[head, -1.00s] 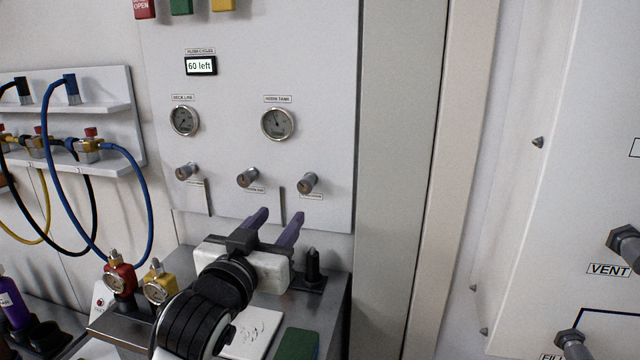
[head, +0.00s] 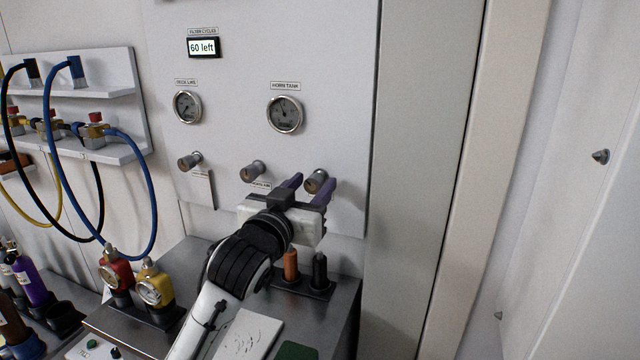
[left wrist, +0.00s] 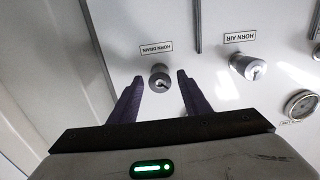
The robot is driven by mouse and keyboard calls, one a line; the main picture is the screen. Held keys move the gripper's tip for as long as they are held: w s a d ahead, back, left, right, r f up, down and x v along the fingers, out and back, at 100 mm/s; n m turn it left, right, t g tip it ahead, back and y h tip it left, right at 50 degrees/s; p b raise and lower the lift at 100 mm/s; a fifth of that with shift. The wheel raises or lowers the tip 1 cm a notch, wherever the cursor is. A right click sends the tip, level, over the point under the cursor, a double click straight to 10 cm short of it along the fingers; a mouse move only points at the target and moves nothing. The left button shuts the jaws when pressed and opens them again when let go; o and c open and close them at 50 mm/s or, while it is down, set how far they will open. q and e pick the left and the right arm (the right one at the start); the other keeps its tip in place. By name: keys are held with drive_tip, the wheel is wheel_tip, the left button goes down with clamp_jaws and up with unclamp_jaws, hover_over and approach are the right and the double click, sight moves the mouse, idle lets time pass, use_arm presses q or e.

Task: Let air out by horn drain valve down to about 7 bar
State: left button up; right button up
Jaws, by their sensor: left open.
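The horn drain valve is the rightmost grey knob (head: 316,181) on the white panel. Its upside-down HORN DRAIN label (left wrist: 157,47) shows in the left wrist view, with the knob (left wrist: 160,78) between my fingertips. My left gripper (head: 309,187) is open, its purple fingers on either side of the knob; the left wrist view (left wrist: 158,84) shows gaps on both sides. The horn tank gauge (head: 285,114) is above; its needle points up and slightly left, its numbers too small to read. My right gripper is not in view.
The horn air knob (head: 252,171) is just left of the drain knob, and another knob (head: 190,161) is farther left. A display (head: 203,47) reads "60 left". Orange (head: 291,264) and black (head: 319,270) upright pieces stand on the bench below. Hoses (head: 103,200) hang at left.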

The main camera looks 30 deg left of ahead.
use_arm(q)
drive_tip(key=shift+s, duration=0.1)
drive_tip(key=c, duration=1)
drive_tip(key=shift+m, duration=0.4)
drive_tip(key=m, duration=0.3)
drive_tip(key=shift+m, duration=0.3)
drive_tip(key=m, duration=0.4)
drive_tip(key=shift+d+m, duration=0.1)
drive_tip(key=shift+m, duration=0.3)
drive_tip(key=o, duration=1)
